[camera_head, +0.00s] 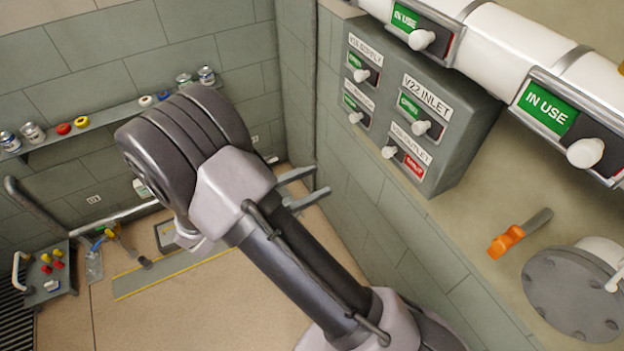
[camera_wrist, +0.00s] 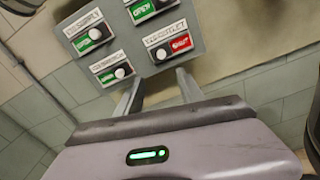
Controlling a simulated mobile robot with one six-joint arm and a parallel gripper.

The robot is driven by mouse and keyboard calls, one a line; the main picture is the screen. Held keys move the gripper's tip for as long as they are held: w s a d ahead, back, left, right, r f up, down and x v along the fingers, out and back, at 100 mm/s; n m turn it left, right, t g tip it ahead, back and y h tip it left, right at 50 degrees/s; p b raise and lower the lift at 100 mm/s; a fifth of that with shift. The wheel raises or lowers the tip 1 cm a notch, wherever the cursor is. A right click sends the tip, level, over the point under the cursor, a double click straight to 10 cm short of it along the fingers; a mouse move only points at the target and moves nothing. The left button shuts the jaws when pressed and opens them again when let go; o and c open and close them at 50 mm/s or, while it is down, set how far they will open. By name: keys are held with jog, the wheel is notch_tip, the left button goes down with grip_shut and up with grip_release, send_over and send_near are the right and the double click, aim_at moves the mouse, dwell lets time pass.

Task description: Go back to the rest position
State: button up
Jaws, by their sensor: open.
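My gripper (camera_head: 321,181) is open, its two fingers apart and empty, in front of the grey wall at the picture's middle. In the wrist view my gripper (camera_wrist: 160,77) points up toward the lower edge of the grey valve panel (camera_wrist: 205,38), with nothing between the fingers. In the head view the panel (camera_head: 466,140) is on the wall to the right of the gripper. It has several white knobs with small signs. The lower right sign (camera_head: 414,167) is red; the others on the panel are green. The fingers seem apart from the panel.
A white pipe (camera_head: 505,40) with green "IN USE" signs runs along the top right. An orange-handled tool (camera_head: 506,241) and a grey flange (camera_head: 575,290) are at right. A shelf (camera_head: 115,111) with small containers is at left. A grey cart (camera_head: 48,290) stands lower left.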

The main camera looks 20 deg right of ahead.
jog(key=s+d+r+m+g+y+b, duration=0.15)
jog(key=s+m+g+y+b, duration=0.3)
jog(key=s+m+y, duration=0.75)
jog(key=s+a+r+m+t+y+b, duration=0.2)
jog(key=a+r+m+t+y, duration=0.2)
jog(key=a+m+t+y, duration=0.4)
jog(key=shift+s+a+r+m+t, duration=0.15)
jog(key=shift+a+r+m+t, duration=0.3)
jog(key=shift+a, duration=0.45)
jog(key=shift+f, duration=0.1)
dwell(0.3)
